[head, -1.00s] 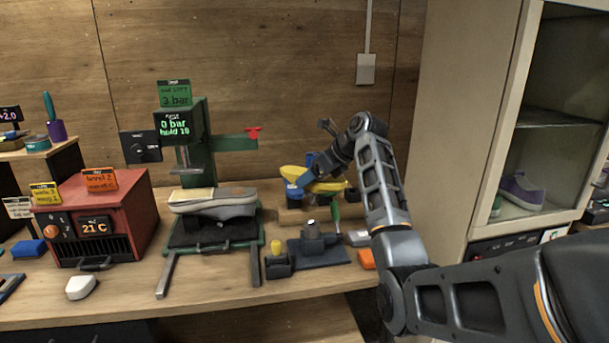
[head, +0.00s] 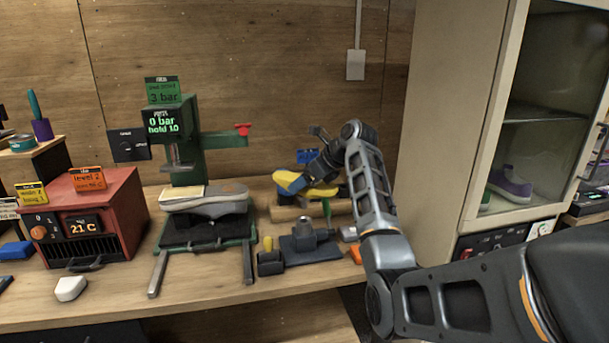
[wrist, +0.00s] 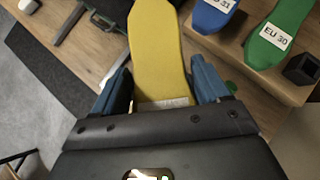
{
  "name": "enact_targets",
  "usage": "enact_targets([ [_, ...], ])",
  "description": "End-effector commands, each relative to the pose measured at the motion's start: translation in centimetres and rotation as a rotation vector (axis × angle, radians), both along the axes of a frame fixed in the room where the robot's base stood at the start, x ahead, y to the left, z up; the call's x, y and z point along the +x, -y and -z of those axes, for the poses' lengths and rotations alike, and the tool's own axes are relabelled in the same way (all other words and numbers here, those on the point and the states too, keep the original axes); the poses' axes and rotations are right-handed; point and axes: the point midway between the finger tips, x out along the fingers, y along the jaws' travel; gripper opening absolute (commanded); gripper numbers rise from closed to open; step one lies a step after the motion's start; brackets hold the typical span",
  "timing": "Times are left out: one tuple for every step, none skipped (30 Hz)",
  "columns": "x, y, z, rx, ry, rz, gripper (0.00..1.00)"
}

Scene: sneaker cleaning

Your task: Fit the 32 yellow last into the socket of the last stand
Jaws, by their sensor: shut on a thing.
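The yellow last (head: 291,183) is held in my gripper (head: 310,183), above the low wooden rack at the right of the bench. In the wrist view the yellow last (wrist: 158,55) lies between the two blue fingers of my gripper (wrist: 165,88), which are shut on it. A pale label on it is partly covered, so its number cannot be read. The last stand (head: 305,238) is a dark grey base with a short upright post, in front of the rack and below the held last. Its socket is too small to make out.
A blue last (wrist: 213,14) and a green last (wrist: 280,35) marked EU 30 sit on the wooden rack (head: 285,213). The green press (head: 188,150), with a grey shoe (head: 210,206) on it, stands to the left. A small dark holder (head: 270,262) is beside the stand.

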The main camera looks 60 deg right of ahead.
Motion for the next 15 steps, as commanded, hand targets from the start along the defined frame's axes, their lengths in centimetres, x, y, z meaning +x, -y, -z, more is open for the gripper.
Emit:
enact_targets([
  [0.0,0.0,0.5,0.001,0.001,0.000,0.26],
  [0.1,0.0,0.7,0.001,0.002,0.000,0.26],
  [0.1,0.0,1.1,0.001,0.002,0.000,0.26],
  [0.1,0.0,1.4,0.001,0.001,0.000,0.26],
  [0.1,0.0,1.6,0.001,0.001,-0.001,0.26],
  [0.1,0.0,1.9,0.001,0.001,-0.001,0.26],
  [0.1,0.0,2.0,0.001,0.001,-0.001,0.26],
  [0.0,0.0,2.2,0.001,0.001,-0.001,0.26],
  [0.0,0.0,2.3,0.000,0.002,0.000,0.26],
  [0.0,0.0,2.4,0.000,0.002,0.000,0.26],
  [0.0,0.0,2.5,-0.001,0.002,0.001,0.26],
  [0.0,0.0,2.6,-0.001,0.003,0.001,0.26],
  [0.0,0.0,2.6,-0.001,0.003,0.001,0.26],
  [0.0,0.0,2.6,-0.001,0.003,0.001,0.26],
  [0.0,0.0,2.6,-0.001,0.003,0.001,0.26],
])
